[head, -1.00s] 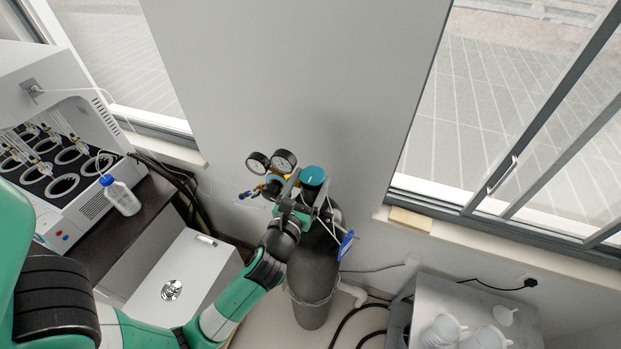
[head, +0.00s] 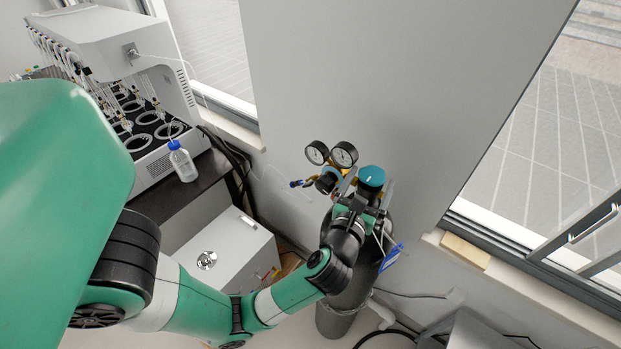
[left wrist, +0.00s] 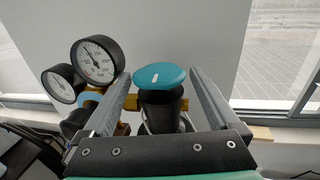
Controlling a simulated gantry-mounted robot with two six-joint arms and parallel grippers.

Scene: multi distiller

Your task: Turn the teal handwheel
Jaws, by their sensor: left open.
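The teal handwheel (head: 371,177) tops the valve of a dark gas cylinder (head: 344,312). In the left wrist view the teal handwheel (left wrist: 160,76) has a small white mark and sits between the two fingers. My left gripper (head: 358,186) is open, with one finger on each side of the handwheel; I cannot tell whether either touches it. It also shows in the left wrist view (left wrist: 158,90). The lower part of the valve is partly hidden by the gripper. My right gripper is not in view.
Two pressure gauges (head: 344,154) stand close left of the handwheel on a brass regulator. A blue tag (head: 391,257) hangs on the cylinder's right. A white box (head: 228,247) and a bench with a distiller (head: 150,60) are at the left. The wall is close behind.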

